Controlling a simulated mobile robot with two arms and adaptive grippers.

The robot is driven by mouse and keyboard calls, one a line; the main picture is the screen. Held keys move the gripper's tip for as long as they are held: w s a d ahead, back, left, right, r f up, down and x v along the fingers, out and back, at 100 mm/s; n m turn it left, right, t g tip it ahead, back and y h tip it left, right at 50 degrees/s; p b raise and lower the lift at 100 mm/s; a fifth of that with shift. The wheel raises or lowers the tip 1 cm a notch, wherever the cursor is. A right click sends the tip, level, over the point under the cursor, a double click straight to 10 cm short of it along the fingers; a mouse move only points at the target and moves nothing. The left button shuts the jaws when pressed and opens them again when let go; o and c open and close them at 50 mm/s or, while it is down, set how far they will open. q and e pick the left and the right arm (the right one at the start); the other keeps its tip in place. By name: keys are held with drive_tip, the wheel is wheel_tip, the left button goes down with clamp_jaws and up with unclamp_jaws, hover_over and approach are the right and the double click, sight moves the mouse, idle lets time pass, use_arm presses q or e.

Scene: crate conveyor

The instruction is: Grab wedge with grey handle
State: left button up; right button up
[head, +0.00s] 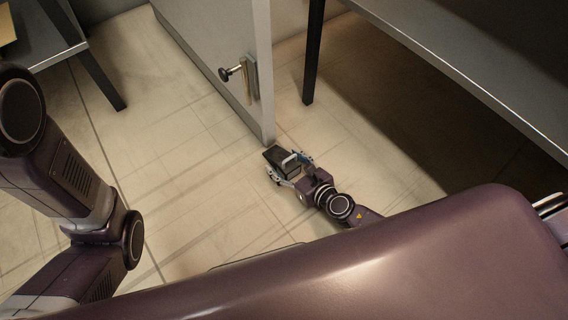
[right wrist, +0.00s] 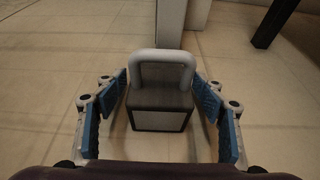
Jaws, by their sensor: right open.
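The wedge (right wrist: 160,108) is a dark block with a light grey loop handle (right wrist: 162,58). It is on the tiled floor by the bottom end of an open grey door. In the right wrist view it lies between the two blue-padded fingers of my right gripper (right wrist: 162,118), with a gap on each side. In the head view the wedge (head: 279,155) shows as a dark shape between the fingers of my right gripper (head: 288,168), low near the floor. My right gripper is open around it. My left arm shows at the left of the head view, but its gripper is out of frame.
The grey door (head: 225,55) with a dark knob (head: 225,74) stands just beyond the wedge. A grey table (head: 480,75) with a dark leg (head: 314,55) is at the right. Another table (head: 40,45) is at the upper left. Floor left of the door is clear.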

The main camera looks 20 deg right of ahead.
drive_tip(key=shift+w+f, duration=0.1)
drive_tip(key=shift+w, duration=0.1)
drive_tip(key=c, duration=1.6)
